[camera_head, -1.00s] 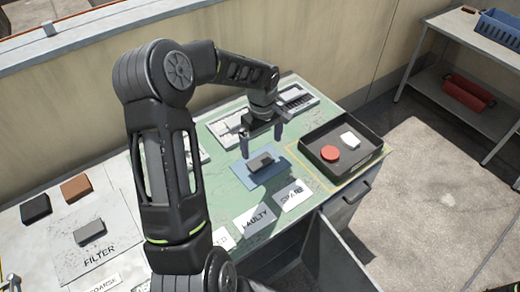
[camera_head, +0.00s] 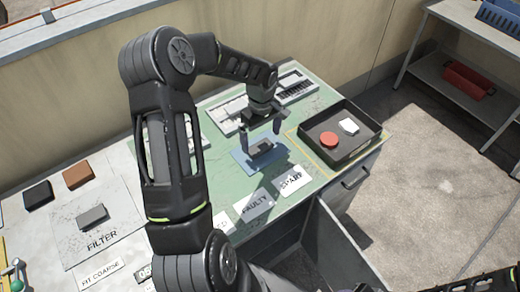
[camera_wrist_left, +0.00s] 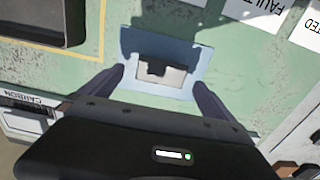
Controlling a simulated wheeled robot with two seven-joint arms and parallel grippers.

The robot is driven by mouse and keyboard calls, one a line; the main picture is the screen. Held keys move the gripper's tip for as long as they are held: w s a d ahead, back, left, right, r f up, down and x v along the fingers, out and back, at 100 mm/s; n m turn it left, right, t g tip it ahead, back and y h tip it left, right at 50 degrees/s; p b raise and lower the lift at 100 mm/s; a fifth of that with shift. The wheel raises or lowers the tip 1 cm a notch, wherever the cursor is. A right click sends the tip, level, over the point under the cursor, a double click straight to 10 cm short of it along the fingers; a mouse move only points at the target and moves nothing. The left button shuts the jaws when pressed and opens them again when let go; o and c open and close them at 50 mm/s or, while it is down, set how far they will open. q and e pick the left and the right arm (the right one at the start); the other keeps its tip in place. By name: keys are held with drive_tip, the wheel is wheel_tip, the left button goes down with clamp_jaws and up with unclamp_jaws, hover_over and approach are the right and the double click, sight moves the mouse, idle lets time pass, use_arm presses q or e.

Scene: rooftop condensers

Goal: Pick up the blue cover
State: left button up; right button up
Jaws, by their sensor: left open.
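A flat blue sheet (camera_head: 247,165), the only cover-like blue thing on the bench, lies on the green worktop, and it also shows in the left wrist view (camera_wrist_left: 196,62). A small grey block (camera_head: 261,148) sits on it, and it shows in the left wrist view (camera_wrist_left: 165,78) partly in shadow. My left gripper (camera_head: 260,143) points down above the block, open and empty, with one finger to either side. I cannot tell how large the gap is between the fingertips and the sheet. My right gripper is out of view.
A dark tray (camera_head: 369,135) with a red disc (camera_head: 329,139) and a white piece (camera_head: 348,126) stands right of the sheet. Label cards (camera_head: 254,205) lie in front. Grey, brown and black blocks lie at the left. A blue bin (camera_head: 499,22) is on a shelf.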

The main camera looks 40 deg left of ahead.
sight(260, 147)
use_arm(q)
wheel_tip(260, 147, down, 5)
drive_tip(key=shift+s+a+r+p, duration=0.1)
drive_tip(key=shift+s+r+p, duration=0.1)
drive_tip(key=shift+p, duration=0.4)
drive_tip(key=shift+c, duration=0.6)
drive_tip(key=shift+w, duration=0.1)
drive_tip(key=c, duration=1.4)
